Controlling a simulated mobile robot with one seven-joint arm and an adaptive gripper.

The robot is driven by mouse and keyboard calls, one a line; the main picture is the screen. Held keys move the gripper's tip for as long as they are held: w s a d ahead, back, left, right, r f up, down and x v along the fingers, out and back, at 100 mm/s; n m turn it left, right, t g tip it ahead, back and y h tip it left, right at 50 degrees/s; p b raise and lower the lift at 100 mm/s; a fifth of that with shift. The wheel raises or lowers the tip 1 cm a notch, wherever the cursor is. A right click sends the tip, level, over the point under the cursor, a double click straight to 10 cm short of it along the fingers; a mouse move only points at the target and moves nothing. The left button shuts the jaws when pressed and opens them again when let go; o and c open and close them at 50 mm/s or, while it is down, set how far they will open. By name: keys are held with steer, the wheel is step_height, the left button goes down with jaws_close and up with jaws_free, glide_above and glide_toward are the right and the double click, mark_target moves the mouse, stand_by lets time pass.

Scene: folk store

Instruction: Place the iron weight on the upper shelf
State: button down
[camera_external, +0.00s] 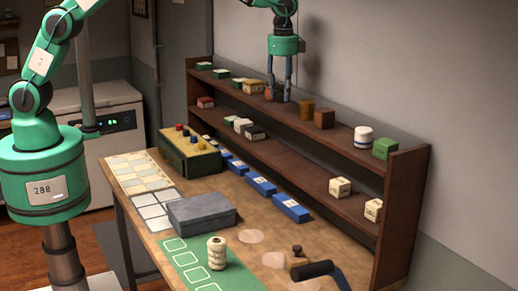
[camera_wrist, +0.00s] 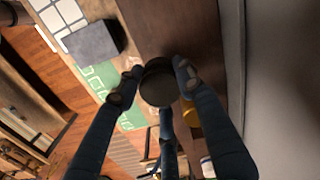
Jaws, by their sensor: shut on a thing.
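The iron weight (camera_wrist: 158,84) is a dark, round, flat-topped piece between my fingertips in the wrist view. My gripper (camera_external: 280,97) is shut on it and points down over the left half of the upper shelf (camera_external: 342,137); it also shows in the wrist view (camera_wrist: 155,82). In the external view the fingers partly hide the weight. It is at about the height of the shelf board, and I cannot tell whether it touches the board.
On the upper shelf, small green-and-white boxes (camera_external: 221,73) stand left of my gripper. A yellow-brown cylinder (camera_external: 306,109), brown block (camera_external: 324,118), white jar (camera_external: 363,137) and green box (camera_external: 385,148) stand right. The lower shelf (camera_external: 300,168) and workbench (camera_external: 240,185) hold more goods.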

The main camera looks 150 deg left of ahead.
steer(key=shift+w+a, duration=0.15)
steer(key=shift+a, duration=0.15)
steer(key=shift+f, duration=1.7)
steer(key=shift+f, duration=0.1)
steer(key=c, duration=1.1)
jaws_free()
steer(key=shift+f, duration=0.1)
step_height(320, 180, up, 12)
steer(key=shift+r, duration=0.15)
